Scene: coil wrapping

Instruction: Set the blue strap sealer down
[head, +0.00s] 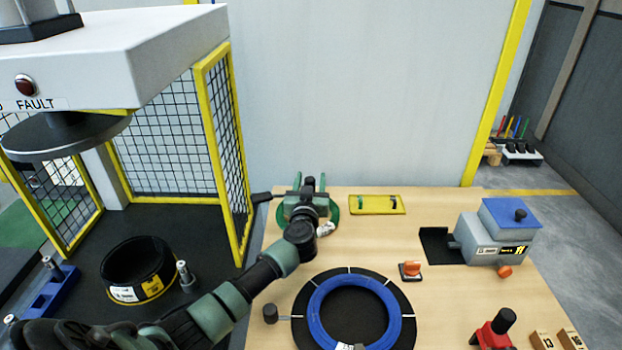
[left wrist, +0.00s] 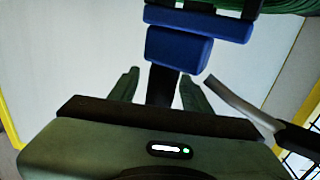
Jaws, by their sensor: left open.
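The blue strap sealer (left wrist: 180,45) shows in the left wrist view as blue blocks with a dark stem and a grey lever with a black handle. In the head view my arm and gripper hide its body; a black handle (head: 262,197) sticks out to the left. My left gripper (head: 316,184) is at the table's back left corner, over a green round item. In the left wrist view its fingers (left wrist: 160,88) are spread either side of the dark stem, with gaps visible. Whether the sealer rests on anything is hidden. My right gripper is not in view.
On the wooden table (head: 450,320) are a blue coil (head: 322,310) on a black disc, a yellow tray (head: 377,205), an orange-red item (head: 410,270), a grey-blue machine (head: 495,238) and a red tool (head: 493,332). A yellow-framed mesh guard (head: 225,140) stands left.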

